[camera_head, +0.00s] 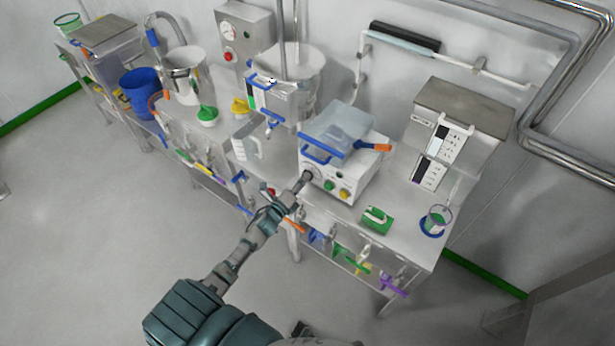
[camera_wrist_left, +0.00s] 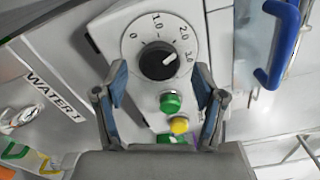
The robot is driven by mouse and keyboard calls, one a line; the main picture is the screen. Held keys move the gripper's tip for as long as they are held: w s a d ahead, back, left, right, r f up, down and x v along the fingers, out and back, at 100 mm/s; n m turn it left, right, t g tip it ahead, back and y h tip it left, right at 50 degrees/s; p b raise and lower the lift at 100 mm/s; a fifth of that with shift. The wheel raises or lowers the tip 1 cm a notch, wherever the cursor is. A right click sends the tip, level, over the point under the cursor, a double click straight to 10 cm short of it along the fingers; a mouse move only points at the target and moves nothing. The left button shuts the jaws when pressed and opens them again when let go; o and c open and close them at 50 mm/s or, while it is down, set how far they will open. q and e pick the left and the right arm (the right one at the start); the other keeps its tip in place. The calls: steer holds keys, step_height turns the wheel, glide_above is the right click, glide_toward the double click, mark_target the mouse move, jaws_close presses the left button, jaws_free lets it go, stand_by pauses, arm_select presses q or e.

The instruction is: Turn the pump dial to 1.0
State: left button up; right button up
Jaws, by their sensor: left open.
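The pump (camera_head: 347,178) is a white box on the bench, with a dial and coloured buttons on its front. In the left wrist view the dial (camera_wrist_left: 158,61) is a black knob on a round white plate marked 0, 1.0, 2.0 and 3.0. Its white mark points right, about toward 3.0. My left gripper (camera_head: 301,184) is at the front of the pump, by the dial. In the wrist view its open fingers (camera_wrist_left: 161,78) are apart on either side of the knob, with nothing between them held. My right gripper is not in view.
A green button (camera_wrist_left: 170,102) and a yellow button (camera_wrist_left: 180,125) sit just below the knob. A clear blue-handled container (camera_head: 336,137) rests on the pump. The floor in front is clear.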

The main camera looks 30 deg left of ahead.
arm_select(q)
steer(key=shift+w+a+f, duration=0.1)
steer(key=shift+w+a, duration=0.05)
steer(key=shift+w, duration=0.6)
steer(key=shift+w+a+f, duration=0.1)
steer(key=shift+w, duration=0.6)
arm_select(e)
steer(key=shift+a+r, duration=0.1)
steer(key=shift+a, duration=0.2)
arm_select(q)
steer(key=shift+d+r, duration=0.1)
steer(key=shift+d, duration=0.05)
steer(key=shift+d, duration=0.1)
steer(key=shift+c, duration=0.9)
steer(key=c, duration=1)
steer(key=shift+o, duration=0.2)
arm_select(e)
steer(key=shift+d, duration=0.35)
